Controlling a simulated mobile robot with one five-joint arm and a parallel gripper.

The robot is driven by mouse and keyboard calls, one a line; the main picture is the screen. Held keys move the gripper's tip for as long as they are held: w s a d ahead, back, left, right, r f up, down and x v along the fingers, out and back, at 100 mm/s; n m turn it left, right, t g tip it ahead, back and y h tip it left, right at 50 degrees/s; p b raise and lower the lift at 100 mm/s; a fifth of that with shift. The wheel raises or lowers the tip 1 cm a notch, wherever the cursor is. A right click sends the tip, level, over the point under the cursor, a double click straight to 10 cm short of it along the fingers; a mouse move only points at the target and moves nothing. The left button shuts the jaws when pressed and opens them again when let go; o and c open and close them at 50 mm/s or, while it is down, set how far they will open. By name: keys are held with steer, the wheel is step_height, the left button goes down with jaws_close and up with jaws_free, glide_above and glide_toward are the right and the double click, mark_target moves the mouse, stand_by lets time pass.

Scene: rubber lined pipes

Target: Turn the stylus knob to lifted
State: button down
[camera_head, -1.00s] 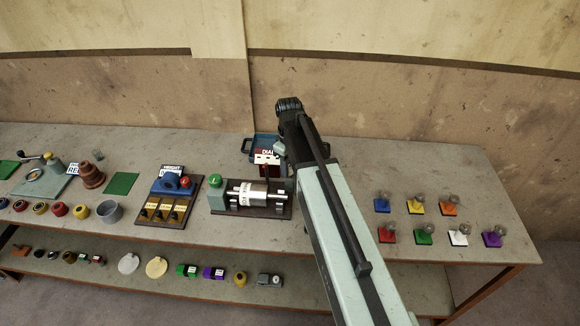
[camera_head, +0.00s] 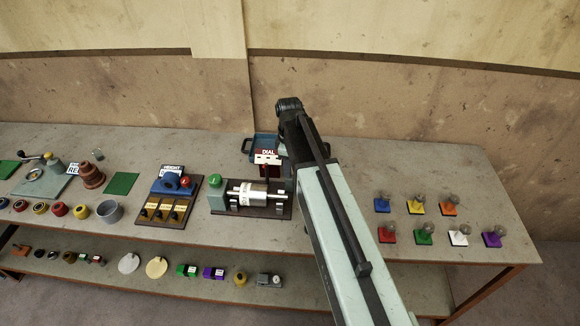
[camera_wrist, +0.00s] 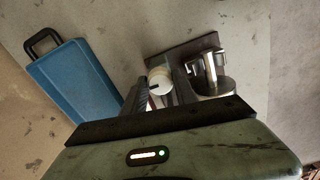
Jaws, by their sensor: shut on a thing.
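The machine with a silver drum (camera_head: 258,195) stands on a dark base on the bench in the head view. A green round knob (camera_head: 215,180) tops its grey-green block at the left end. In the wrist view a white round knob with a dark mark (camera_wrist: 159,79) sits between my two dark fingers. My gripper (camera_wrist: 160,92) appears shut on this white knob, beside the machine's metal cylinder (camera_wrist: 211,79). The fingertips' exact contact is partly hidden.
A blue tray (camera_wrist: 75,85) with a black handle lies left of the fingers in the wrist view. A "DIAL" sign (camera_head: 267,154) stands behind the machine. The height block (camera_head: 170,188) is to its left. Several coloured bases with bulbs (camera_head: 424,233) are on the right.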

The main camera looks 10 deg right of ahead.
steer(key=c, duration=1)
jaws_free()
steer(key=shift+a, duration=0.1)
steer(key=shift+o, duration=0.2)
step_height(320, 180, up, 8)
steer(key=p, duration=0.8)
steer(key=shift+f, duration=0.15)
